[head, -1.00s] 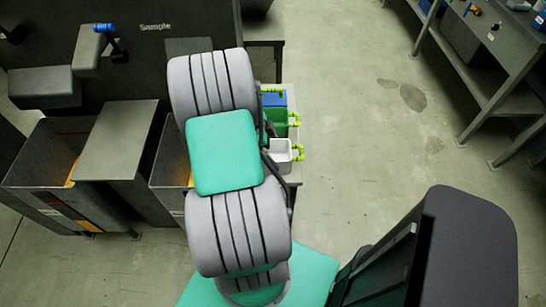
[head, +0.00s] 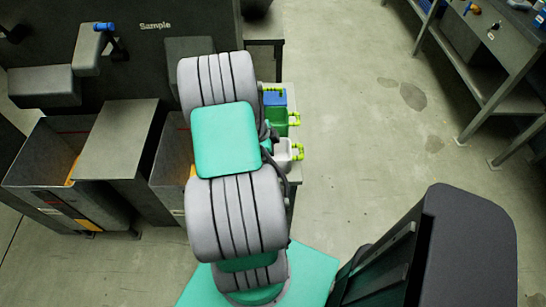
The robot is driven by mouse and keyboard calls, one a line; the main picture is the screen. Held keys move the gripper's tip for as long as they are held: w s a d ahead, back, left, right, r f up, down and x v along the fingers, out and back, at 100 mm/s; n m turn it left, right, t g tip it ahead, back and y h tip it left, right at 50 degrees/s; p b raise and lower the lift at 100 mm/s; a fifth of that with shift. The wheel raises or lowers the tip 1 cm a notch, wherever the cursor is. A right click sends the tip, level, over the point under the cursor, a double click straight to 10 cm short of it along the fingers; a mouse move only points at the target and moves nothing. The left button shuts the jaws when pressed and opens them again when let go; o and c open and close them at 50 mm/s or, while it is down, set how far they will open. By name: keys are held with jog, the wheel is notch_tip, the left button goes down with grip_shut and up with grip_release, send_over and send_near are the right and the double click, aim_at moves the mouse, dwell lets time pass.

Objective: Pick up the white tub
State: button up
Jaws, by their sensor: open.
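The white tub (head: 283,155) stands on a narrow table to the right of my arm, nearest to me in a row of tubs. Its yellow-green handle sticks out to the right. Its left part is hidden behind my arm and a dark cable. My gripper is hidden by my own arm links, so its place relative to the tub does not show.
A green tub (head: 277,117) and a blue tub (head: 274,97) stand behind the white one, with like handles. The dark machine (head: 150,60) with open bins (head: 60,165) fills the left. The floor (head: 350,150) to the right is clear.

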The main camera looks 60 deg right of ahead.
dwell(0.3)
jog(key=c, duration=1.2)
jog(key=shift+c, duration=0.5)
jog(key=shift+r, duration=0.1)
